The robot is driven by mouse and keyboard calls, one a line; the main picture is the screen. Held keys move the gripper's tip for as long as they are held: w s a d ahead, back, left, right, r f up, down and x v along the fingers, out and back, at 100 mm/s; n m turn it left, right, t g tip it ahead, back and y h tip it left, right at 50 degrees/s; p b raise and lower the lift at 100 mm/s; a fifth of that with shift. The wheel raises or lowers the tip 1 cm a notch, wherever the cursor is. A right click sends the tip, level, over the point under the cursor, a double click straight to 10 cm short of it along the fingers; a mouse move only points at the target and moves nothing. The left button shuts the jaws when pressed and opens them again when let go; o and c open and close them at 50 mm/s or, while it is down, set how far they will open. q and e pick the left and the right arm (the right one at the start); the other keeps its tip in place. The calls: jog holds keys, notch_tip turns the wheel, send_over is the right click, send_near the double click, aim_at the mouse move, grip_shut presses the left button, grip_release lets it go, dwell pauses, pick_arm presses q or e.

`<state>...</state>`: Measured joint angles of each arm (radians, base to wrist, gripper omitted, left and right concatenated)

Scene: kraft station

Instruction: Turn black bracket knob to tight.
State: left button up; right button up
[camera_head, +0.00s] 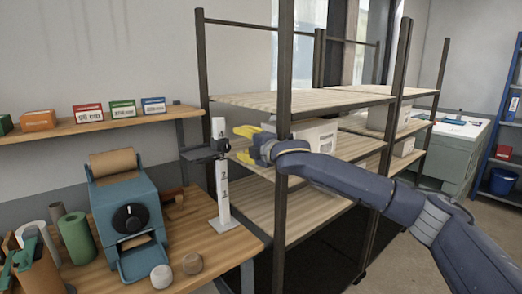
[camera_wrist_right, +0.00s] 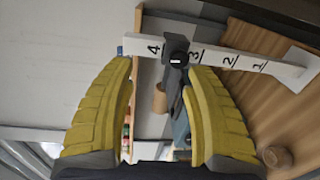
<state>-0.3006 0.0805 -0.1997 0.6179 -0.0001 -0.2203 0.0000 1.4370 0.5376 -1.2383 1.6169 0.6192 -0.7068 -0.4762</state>
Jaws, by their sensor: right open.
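A white upright post (camera_head: 222,188) with printed numbers stands at the right end of the wooden workbench (camera_head: 190,225). A black bracket (camera_head: 200,152) is clamped on it near the top and reaches out to the left. In the right wrist view the round black knob (camera_wrist_right: 177,59) sits on the post (camera_wrist_right: 225,60) between the marks 3 and 4. My right gripper (camera_head: 240,144), with yellow fingers, is open just right of the bracket. In the right wrist view the gripper (camera_wrist_right: 158,66) has the knob between its fingertips, nearer the right finger. My left gripper is out of view.
Metal shelving (camera_head: 283,215) with wooden shelves and white boxes (camera_head: 315,135) stands close behind and right of the gripper. A blue dispenser (camera_head: 128,210) with a dial and a brown roll stands left on the bench. A wall shelf (camera_head: 60,130) holds small coloured boxes.

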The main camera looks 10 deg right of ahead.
jog(key=v, duration=1)
jog(key=shift+s+a, duration=0.3)
jog(key=shift+s, duration=0.1)
dwell(0.5)
dwell(0.5)
